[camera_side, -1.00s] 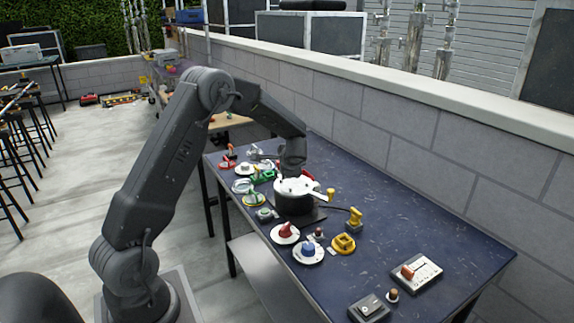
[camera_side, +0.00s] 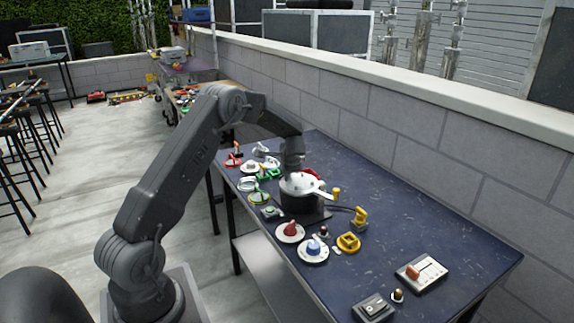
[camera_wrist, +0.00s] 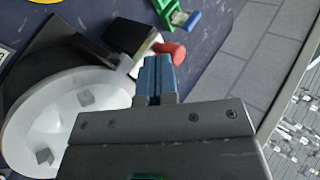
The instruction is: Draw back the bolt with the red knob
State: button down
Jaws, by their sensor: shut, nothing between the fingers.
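In the wrist view a rounded red knob (camera_wrist: 172,52) sits beside a dark block (camera_wrist: 128,30). My gripper (camera_wrist: 155,62) is shut and empty, its blue-grey fingertips just beside the knob; whether they touch it cannot be told. In the side view my gripper (camera_side: 293,168) is low at the far side of the white-topped pot-like thing (camera_side: 300,185). A bit of red (camera_side: 313,171) shows behind that pot; I cannot tell if it is the same knob. The bolt's rod is not clearly seen.
The white round top (camera_wrist: 75,100) fills the wrist view's left. A green part with a blue end (camera_wrist: 185,18) lies beyond the knob. Several knobs and switches, including a yellow fixture (camera_side: 348,242), stand nearby.

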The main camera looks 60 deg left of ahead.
jog(key=shift+a, duration=1.6)
jog(key=d, duration=0.2)
jog(key=s+d, duration=0.1)
jog(key=d, duration=0.1)
jog(key=shift+s+d+r, duration=0.1)
jog(key=shift+s+d, duration=0.05)
jog(key=shift+d, duration=0.2)
jog(key=v, duration=0.9)
jog(key=shift+d+r, duration=0.15)
jog(key=shift+r, duration=0.15)
